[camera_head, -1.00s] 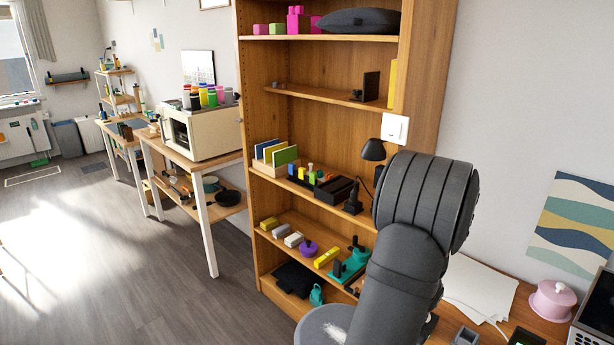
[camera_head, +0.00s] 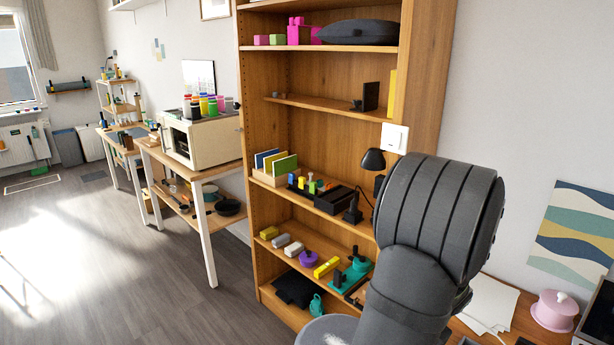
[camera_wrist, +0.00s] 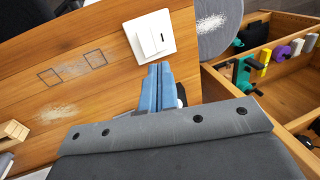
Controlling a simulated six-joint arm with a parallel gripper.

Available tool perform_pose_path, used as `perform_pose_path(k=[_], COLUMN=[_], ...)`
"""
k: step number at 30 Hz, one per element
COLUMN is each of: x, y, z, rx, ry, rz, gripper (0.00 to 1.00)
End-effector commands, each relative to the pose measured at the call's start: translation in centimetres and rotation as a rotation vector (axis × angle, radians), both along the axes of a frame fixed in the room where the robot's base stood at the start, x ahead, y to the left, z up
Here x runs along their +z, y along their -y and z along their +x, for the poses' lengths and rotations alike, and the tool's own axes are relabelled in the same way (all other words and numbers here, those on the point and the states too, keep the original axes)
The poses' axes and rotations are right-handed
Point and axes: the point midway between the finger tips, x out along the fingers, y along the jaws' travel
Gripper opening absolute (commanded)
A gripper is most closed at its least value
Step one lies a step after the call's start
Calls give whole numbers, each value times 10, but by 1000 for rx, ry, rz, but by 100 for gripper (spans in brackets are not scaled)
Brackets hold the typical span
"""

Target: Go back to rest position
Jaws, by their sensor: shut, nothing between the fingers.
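My gripper (camera_wrist: 159,88) shows in the wrist view with its blue fingers closed together and nothing between them. It points down over a wooden desk top (camera_wrist: 85,85), near a white switch plate (camera_wrist: 150,33) and a round grey disc (camera_wrist: 220,20). I cannot tell whether the fingers touch the desk. In the head view the fingers are hidden. Only my dark arm links show there, in front of the right side of the wooden bookcase (camera_head: 428,75).
The bookcase holds books, a black lamp (camera_head: 372,160) and colourful items. A pink pot (camera_head: 553,311) and white paper (camera_head: 488,300) lie on the desk at right. A side table with a cream oven (camera_head: 203,140) stands left. The floor (camera_head: 120,250) at left is open.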

Motion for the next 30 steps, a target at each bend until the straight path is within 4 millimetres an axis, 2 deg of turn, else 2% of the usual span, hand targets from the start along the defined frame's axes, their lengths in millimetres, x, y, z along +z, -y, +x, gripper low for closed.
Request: perform_pose_path(k=[3,10,12,18,24,30], x=[-23,-61,-41,-18,-9,-8], y=[-3,-7,-10,-4,-3,-3], z=[2,6,12,6,3,3], rx=[0,-1,3,-1,1,0], ry=[-3,-3,6,3,0,0], rz=[2,2,-5,-3,-2,-1], gripper=[0,0,0,0,0,0])
